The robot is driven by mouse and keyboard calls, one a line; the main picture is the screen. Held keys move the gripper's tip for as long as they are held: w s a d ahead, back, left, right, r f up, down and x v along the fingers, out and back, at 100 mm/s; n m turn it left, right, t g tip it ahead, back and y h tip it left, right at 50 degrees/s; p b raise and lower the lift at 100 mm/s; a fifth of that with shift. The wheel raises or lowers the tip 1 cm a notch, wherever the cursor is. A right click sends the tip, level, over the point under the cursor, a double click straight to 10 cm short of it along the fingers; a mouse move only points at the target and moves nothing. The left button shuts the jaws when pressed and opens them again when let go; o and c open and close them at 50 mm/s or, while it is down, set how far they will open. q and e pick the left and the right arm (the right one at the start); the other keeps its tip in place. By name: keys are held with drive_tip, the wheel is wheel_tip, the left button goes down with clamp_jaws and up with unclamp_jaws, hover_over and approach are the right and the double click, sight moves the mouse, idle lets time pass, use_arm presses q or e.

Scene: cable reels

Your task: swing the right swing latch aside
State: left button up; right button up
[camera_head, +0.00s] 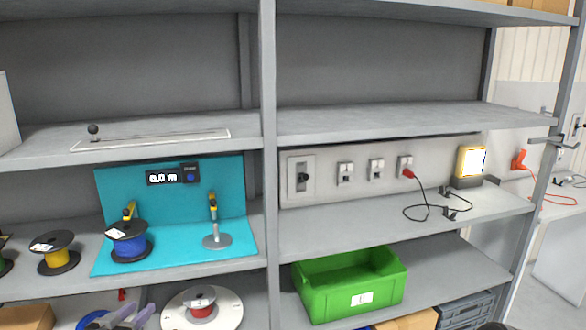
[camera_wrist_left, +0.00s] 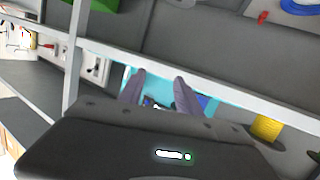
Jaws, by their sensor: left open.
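A similar left latch (camera_head: 129,211) tops the post of the blue reel (camera_head: 130,246). My left gripper (camera_head: 133,311) is low in the head view, below and in front of the teal station, apart from both latches. Its two grey fingers are apart and empty; they also show in the left wrist view (camera_wrist_left: 158,82), with the teal board behind. No latch is clear there.
A yellow reel (camera_head: 58,258) stands left of the station. A white disc with a red reel (camera_head: 202,307) lies on the lower shelf. A grey upright (camera_head: 268,170) stands right of the station. A green crate (camera_head: 347,290) is beyond it.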

use_arm(q)
drive_tip(key=s+d+f+n+g, duration=0.1)
drive_tip(key=s+d+f+g, duration=0.1)
drive_tip(key=s+d+f, duration=0.35)
drive_tip(key=s+d+f+n+g, duration=0.1)
drive_tip(key=s+d+f+g, duration=0.15)
drive_tip(key=f, duration=0.55)
drive_tip(key=s+d+f+n+g, duration=0.1)
drive_tip(key=s+d+f+g, duration=0.1)
drive_tip(key=s+d+f, duration=0.4)
drive_tip(key=s+d+f+g+h, duration=0.1)
drive_tip(key=s+d+f+g, duration=0.3)
drive_tip(key=s+d, duration=0.5)
drive_tip(key=s+d+f+g, duration=0.4)
drive_tip(key=s+d, duration=0.5)
drive_tip(key=s, duration=0.6)
wheel_tip(320, 180, down, 2)
drive_tip(key=shift+s+f+h, duration=0.15)
drive_tip(key=shift+f+h, duration=0.05)
drive_tip(key=shift+h, duration=0.2)
